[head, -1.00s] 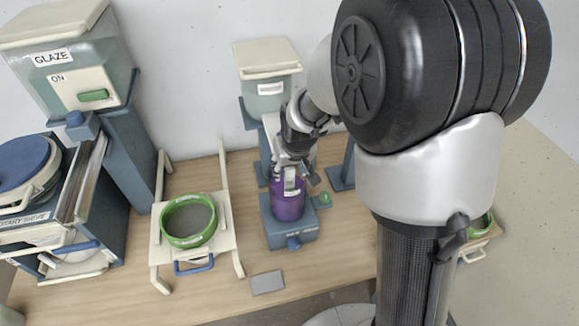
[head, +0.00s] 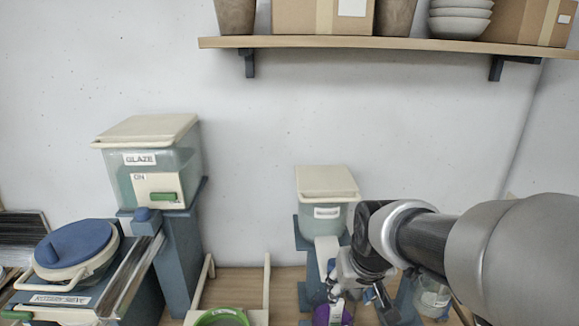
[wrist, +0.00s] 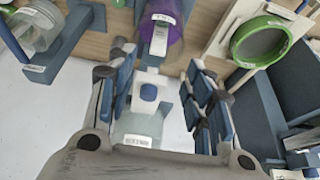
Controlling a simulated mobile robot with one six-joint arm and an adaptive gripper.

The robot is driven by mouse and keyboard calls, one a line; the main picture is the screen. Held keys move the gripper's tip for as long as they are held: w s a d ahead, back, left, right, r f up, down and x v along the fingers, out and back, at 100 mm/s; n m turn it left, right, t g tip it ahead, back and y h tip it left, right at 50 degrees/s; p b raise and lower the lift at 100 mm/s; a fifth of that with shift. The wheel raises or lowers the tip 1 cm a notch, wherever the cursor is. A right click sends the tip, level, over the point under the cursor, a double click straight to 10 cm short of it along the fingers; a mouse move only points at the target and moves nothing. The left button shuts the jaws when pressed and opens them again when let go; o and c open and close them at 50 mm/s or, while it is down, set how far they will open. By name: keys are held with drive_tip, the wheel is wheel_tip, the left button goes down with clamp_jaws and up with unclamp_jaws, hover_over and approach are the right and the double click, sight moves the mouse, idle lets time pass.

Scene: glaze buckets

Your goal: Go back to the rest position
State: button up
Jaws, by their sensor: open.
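My gripper (head: 352,292) is at the lower middle right of the head view, just above a purple container (head: 333,316) that is cut off by the bottom edge. In the wrist view my gripper (wrist: 160,58) is open, with its blue-padded fingers apart and nothing held between them. The purple container, with a white label, also shows in the wrist view (wrist: 178,22), beyond the fingertips. A white block with a blue button (wrist: 148,92) and a pale labelled bucket (wrist: 138,128) show between the fingers.
A lidded bucket (head: 326,205) stands behind my gripper. A GLAZE dispenser (head: 150,165) and a rotary sieve with blue lid (head: 75,247) stand left. A green-rimmed sieve (head: 222,316) is at the bottom. A wall shelf (head: 400,42) spans the top; the wall between is clear.

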drive_tip(key=s+f+b, duration=0.2)
drive_tip(key=s+b, duration=0.3)
drive_tip(key=s, duration=1.5)
drive_tip(key=shift+s, duration=0.2)
